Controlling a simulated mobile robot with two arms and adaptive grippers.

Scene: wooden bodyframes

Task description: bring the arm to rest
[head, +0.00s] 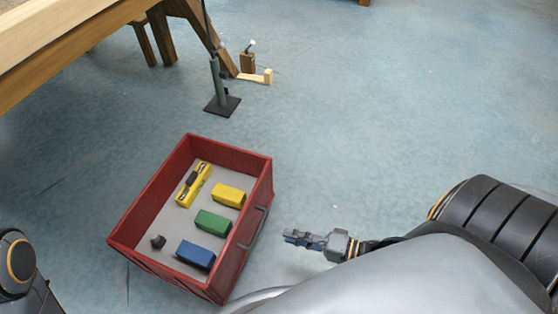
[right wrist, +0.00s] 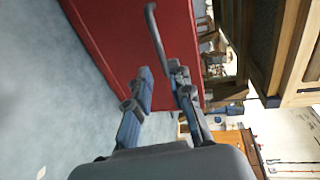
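My right gripper (head: 290,237) is to the right of the red crate, apart from its handle side, with nothing in its fingers. In the right wrist view its two fingers (right wrist: 163,78) stand apart with a gap between them, in front of the red crate wall (right wrist: 115,35). A grey bar handle (right wrist: 155,40) on that wall shows just beyond the fingertips. My left gripper is out of view; only a dark joint of my left arm shows at the lower left of the head view.
The red crate (head: 266,180) holds yellow, green and blue blocks, a yellow level and a small dark piece. A wooden table (head: 60,45) is at upper left, with a green stand (head: 216,85) beside it. The floor on the right is clear.

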